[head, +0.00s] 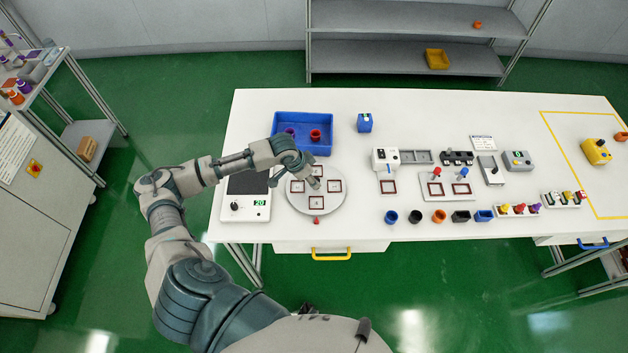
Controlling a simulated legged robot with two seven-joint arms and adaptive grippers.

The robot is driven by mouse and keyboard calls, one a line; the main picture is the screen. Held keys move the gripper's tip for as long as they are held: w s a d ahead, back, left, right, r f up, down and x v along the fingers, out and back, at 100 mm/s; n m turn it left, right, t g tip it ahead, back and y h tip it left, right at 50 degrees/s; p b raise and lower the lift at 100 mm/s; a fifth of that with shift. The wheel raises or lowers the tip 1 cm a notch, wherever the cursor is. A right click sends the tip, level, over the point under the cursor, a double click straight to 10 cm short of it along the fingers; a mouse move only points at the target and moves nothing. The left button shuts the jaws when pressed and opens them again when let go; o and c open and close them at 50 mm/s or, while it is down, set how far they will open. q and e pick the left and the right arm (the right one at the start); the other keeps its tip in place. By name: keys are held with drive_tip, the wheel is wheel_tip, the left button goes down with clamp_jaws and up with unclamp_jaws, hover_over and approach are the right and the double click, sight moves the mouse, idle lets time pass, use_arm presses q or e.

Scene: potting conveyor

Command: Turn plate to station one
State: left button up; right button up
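The round grey plate (316,191) lies on the white table, with several dark red square frames around its face. A small red marker (316,221) sits at its front edge. My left gripper (312,182) reaches in from the left and is over the upper middle of the plate. Its fingers point down and to the right, and it hides part of the plate's upper left. I cannot tell whether the fingers touch the plate or whether they are open or shut. My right gripper is out of view.
A blue bin (302,120) with red and purple pots stands behind the plate. The far right, inside yellow lines, is partly clear.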

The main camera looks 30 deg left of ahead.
use_arm(q)
drive_tip(key=shift+w+d+f, duration=0.25)
drive_tip(key=shift+d+f, duration=0.1)
drive_tip(key=shift+f, duration=0.25)
drive_tip(key=shift+w+d+f, duration=0.2)
drive_tip(key=shift+d+f, duration=0.1)
drive_tip(key=shift+f, duration=0.25)
drive_tip(key=shift+w+d+f, duration=0.15)
drive_tip(key=shift+d+f, duration=0.1)
drive_tip(key=shift+f, duration=0.1)
drive_tip(key=shift+a, duration=0.2)
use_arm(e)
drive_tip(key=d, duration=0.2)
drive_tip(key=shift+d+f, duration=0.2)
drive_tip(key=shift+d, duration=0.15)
use_arm(q)
drive_tip(key=shift+a+f, duration=0.1)
drive_tip(key=shift+a, duration=0.15)
drive_tip(key=c, duration=0.8)
clamp_jaws()
drive_tip(key=shift+d, duration=0.15)
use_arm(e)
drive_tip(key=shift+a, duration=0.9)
